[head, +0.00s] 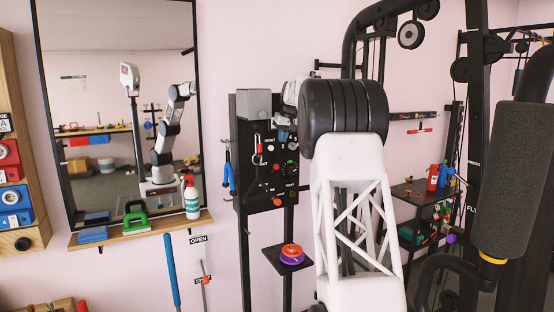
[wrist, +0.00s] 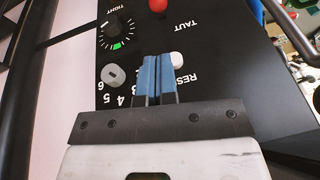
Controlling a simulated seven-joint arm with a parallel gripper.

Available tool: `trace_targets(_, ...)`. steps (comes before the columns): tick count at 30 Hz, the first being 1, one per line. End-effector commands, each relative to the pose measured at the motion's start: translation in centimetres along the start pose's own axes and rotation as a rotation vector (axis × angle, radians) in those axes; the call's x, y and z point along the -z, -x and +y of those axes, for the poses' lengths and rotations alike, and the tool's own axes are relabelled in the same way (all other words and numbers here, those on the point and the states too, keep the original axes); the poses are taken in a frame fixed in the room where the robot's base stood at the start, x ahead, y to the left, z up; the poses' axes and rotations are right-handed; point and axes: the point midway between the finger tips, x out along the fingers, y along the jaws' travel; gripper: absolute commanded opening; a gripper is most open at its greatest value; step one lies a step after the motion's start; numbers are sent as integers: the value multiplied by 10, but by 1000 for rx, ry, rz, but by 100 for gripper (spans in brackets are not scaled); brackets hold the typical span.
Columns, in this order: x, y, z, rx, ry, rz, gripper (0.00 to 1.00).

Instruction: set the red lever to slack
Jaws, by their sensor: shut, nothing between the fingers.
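In the wrist view, a red knob-like tip (wrist: 158,5) shows at the top edge, near the inverted word TAUT on the black panel (wrist: 225,75). The rest of that red part is cut off, and I see no slack marking. In the head view the panel (head: 247,195) carries a small red-tipped part (head: 260,148) and a red knob (head: 278,202). I cannot tell which is the lever. My gripper (wrist: 158,58) is shut and empty, its blue fingers together over the panel near the white button, apart from the red tip. In the head view my arm hides the panel's right side.
A black dial (wrist: 117,28) marked TIGHT, a white selector (wrist: 114,75) and the white RESET button (wrist: 177,60) surround the fingers. A small shelf (head: 288,258) with an orange and purple object is below the panel. Exercise-machine bars and a pad (head: 515,150) stand right.

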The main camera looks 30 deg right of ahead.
Motion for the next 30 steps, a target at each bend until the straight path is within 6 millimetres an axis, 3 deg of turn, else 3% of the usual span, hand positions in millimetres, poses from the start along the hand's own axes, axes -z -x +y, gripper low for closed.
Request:
trace_targets(11,0,-13,0,0,0,0,0)
trace_targets(30,0,-90,0,1,0,-1,0)
